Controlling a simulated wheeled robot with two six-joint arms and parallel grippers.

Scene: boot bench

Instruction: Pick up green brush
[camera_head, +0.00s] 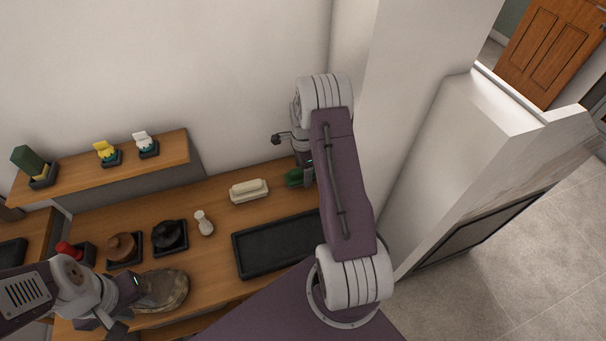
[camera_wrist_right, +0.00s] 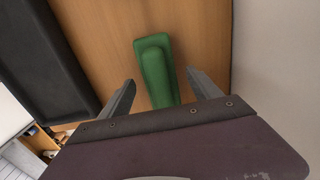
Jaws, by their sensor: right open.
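The green brush (camera_wrist_right: 157,70) lies on the wooden bench top. In the right wrist view it sits between and just beyond the two fingers of my right gripper (camera_wrist_right: 162,92), which is open with a gap on both sides. In the head view the green brush (camera_head: 294,178) shows only in part, beside my right arm, which hides the rest of it. My left gripper (camera_head: 118,322) is at the lower left near a brown boot (camera_head: 166,290); its fingers are too small and dark to read.
A black tray (camera_head: 275,246) lies left of my right arm. Dark holders with round items (camera_head: 170,237) follow. A shelf (camera_head: 165,160) runs behind. A wall is close right of the green brush.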

